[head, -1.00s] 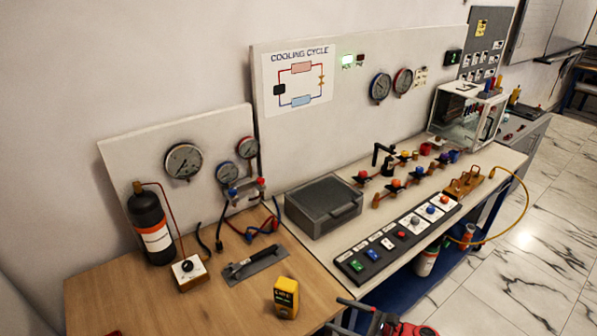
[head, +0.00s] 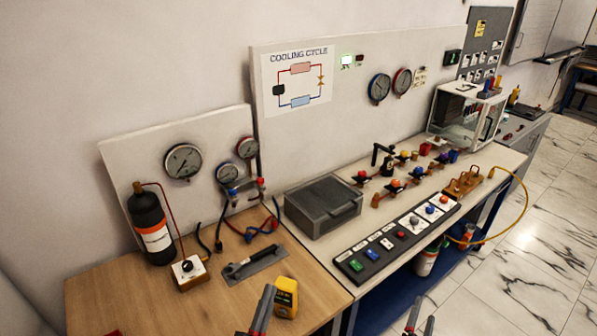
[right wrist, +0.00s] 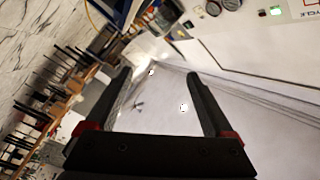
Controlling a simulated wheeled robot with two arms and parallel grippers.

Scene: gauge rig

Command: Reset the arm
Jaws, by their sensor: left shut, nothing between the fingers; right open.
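My left gripper (head: 263,312) shows at the bottom edge of the head view, its dark fingers with red parts pointing up and closed together with nothing between them. It is in front of the wooden table's front area and overlaps the left side of the yellow device (head: 286,297). My right gripper (head: 420,317) shows at the bottom edge, right of centre, in front of the bench, with its two fingers apart and empty. In the right wrist view the right gripper (right wrist: 162,92) is open, with bare space between the fingers. Most of both arms is out of view.
The wooden table (head: 225,310) holds a black cylinder (head: 150,225), a switch box (head: 188,270) and a flat dark tool (head: 255,264). The white bench carries a grey case (head: 323,205) and a button panel (head: 398,240). The tiled floor (head: 510,265) at right is open.

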